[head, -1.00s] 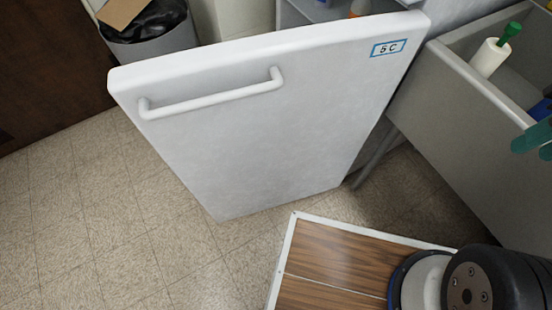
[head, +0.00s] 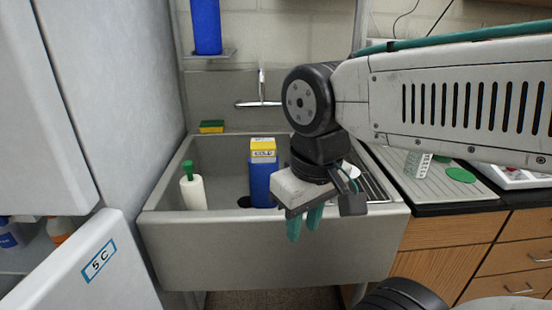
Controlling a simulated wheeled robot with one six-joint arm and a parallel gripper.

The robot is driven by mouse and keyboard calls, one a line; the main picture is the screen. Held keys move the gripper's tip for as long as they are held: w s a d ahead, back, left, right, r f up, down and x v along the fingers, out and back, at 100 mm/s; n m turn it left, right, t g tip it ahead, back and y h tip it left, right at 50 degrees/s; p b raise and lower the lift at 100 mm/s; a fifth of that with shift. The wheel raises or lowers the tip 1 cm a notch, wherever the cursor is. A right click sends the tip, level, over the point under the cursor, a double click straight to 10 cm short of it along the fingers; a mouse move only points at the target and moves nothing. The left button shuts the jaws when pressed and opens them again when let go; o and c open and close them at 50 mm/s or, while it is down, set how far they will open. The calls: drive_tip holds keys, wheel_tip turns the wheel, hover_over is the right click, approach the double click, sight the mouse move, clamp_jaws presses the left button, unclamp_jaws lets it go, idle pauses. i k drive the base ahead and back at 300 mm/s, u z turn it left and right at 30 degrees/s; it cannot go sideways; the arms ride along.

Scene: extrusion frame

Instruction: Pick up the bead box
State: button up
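My gripper (head: 304,225) hangs pointing down in front of the sink's right half. Its two teal fingers stand a little apart with nothing seen between them. I cannot make out a thing that is clearly the bead box. A blue container with a yellow top and a printed label (head: 262,170) stands upright in the sink, left of my gripper.
The grey sink (head: 265,250) also holds a white bottle with a green top (head: 192,188). A sponge (head: 211,126) lies on its back ledge. An open cabinet door (head: 85,265) is at lower left. A counter (head: 425,190) at right holds a white rack (head: 417,164).

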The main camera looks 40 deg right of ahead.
sight(262, 150)
drive_tip(key=u, duration=0.05)
drive_tip(key=k, duration=1.3)
drive_tip(key=u, duration=0.05)
drive_tip(key=i, duration=0.55)
drive_tip(key=z, duration=0.75)
drive_tip(key=i, duration=1.05)
drive_tip(key=u, duration=0.3)
